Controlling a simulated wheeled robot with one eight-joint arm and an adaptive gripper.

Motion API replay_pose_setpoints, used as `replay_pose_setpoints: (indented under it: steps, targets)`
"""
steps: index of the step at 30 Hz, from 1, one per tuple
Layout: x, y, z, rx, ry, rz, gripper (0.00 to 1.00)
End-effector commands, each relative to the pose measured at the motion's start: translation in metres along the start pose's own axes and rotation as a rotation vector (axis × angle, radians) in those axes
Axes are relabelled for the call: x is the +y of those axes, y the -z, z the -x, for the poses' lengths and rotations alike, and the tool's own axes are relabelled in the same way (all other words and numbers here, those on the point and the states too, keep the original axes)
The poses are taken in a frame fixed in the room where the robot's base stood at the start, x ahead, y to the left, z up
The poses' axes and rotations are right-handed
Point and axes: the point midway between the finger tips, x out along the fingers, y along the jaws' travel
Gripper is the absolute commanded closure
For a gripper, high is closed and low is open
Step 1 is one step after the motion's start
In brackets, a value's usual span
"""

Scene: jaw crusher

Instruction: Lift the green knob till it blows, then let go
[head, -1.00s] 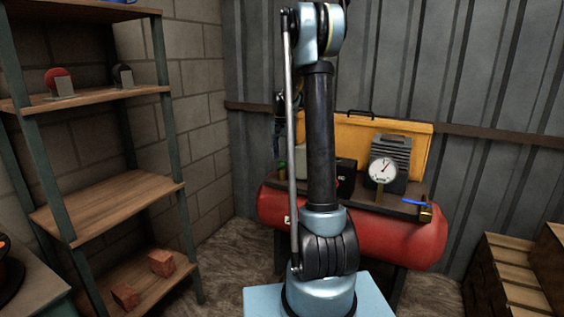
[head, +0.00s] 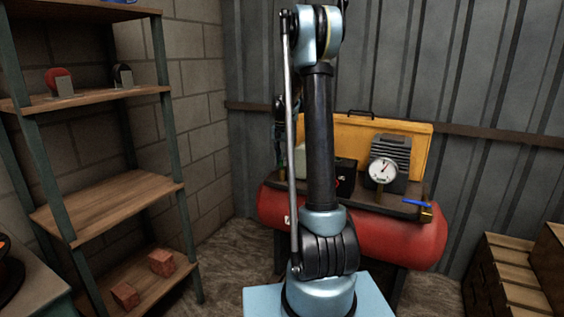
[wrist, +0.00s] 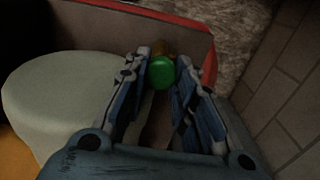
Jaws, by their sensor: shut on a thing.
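The green knob (wrist: 161,72) is a round green cap in the wrist view, with a brownish part just beyond it. My gripper (wrist: 162,75) has its two fingertips on either side of the knob and is shut on it. In the head view the knob cannot be made out. My gripper there is mostly hidden behind my arm, at the left end of the red compressor tank (head: 400,240).
A pale rounded body (wrist: 65,100) lies close left of my fingers. A round gauge (head: 383,170) and a blue lever (head: 425,204) sit on the compressor's right. A shelf (head: 110,195) stands left; wooden crates (head: 505,270) stand right.

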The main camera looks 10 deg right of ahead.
Motion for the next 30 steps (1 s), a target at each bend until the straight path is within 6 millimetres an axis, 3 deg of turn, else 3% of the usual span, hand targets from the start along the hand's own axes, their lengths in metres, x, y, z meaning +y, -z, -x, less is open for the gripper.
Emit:
replay_pose_setpoints:
  steps: [10, 11, 13, 24, 30]
  targets:
    - [0.0, 0.0, 0.009, 0.0, 0.001, -0.001, 1.0]
    - [0.0, 0.0, 0.009, 0.0, 0.001, -0.001, 0.71]
    - [0.0, 0.0, 0.009, 0.0, 0.001, -0.001, 0.55]
    - [0.0, 0.0, 0.01, 0.0, 0.001, 0.0, 0.55]
    - [0.0, 0.0, 0.029, 0.0, 0.001, 0.0, 0.55]
